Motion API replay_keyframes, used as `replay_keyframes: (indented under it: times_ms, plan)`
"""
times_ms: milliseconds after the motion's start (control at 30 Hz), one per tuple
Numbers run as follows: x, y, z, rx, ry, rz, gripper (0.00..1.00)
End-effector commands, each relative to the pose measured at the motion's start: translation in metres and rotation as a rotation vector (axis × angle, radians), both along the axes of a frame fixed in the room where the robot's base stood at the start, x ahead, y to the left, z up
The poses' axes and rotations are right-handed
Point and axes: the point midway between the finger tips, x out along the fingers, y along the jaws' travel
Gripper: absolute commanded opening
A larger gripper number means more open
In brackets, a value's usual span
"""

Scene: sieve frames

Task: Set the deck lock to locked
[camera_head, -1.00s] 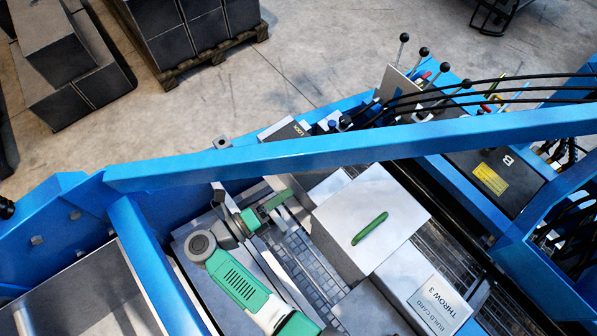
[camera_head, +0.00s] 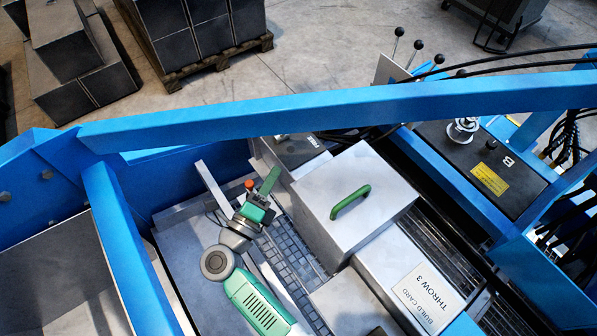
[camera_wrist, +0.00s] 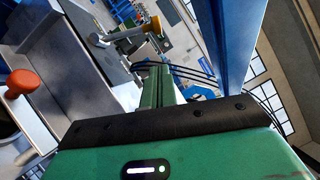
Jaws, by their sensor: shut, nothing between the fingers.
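My green gripper (camera_head: 273,175) is shut and empty in the head view, left of a pale box with a green handle. Its fingers point up the picture, towards a dark plate with a small label (camera_head: 304,142), too small to read surely. In the wrist view the shut fingers (camera_wrist: 159,78) point away from me. A lever with a yellowish end (camera_wrist: 139,32) shows beyond them, apart from the fingertips as far as I can see. I cannot tell for sure which part is the deck lock or how it is set.
An orange knob (camera_wrist: 22,82) is at the wrist view's left. The pale box (camera_head: 330,222) stands right of my gripper in the head view. A long blue beam (camera_head: 330,113) crosses above the deck. Black-knobbed levers (camera_head: 418,44) and hoses are at the upper right.

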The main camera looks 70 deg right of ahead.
Motion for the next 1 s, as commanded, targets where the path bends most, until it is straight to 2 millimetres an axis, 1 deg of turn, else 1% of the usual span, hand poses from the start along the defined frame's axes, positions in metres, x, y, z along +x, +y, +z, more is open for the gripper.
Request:
replay_keyframes:
  times_ms: [333,433,567,700,800,900,1000]
  plan:
    - [0.002,-0.002,0.003,-0.011,0.006,0.020,0.00]
    - [0.002,-0.009,0.003,-0.011,0.006,0.018,0.00]
    - [0.000,-0.031,0.006,-0.011,0.005,0.016,0.00]
    - [-0.002,-0.060,0.011,-0.011,0.003,0.014,0.00]
    - [-0.003,-0.077,0.014,-0.011,0.005,0.016,0.00]
    - [-0.003,-0.089,0.017,-0.010,0.005,0.017,0.00]
    - [-0.004,-0.097,0.019,-0.010,0.006,0.017,0.00]
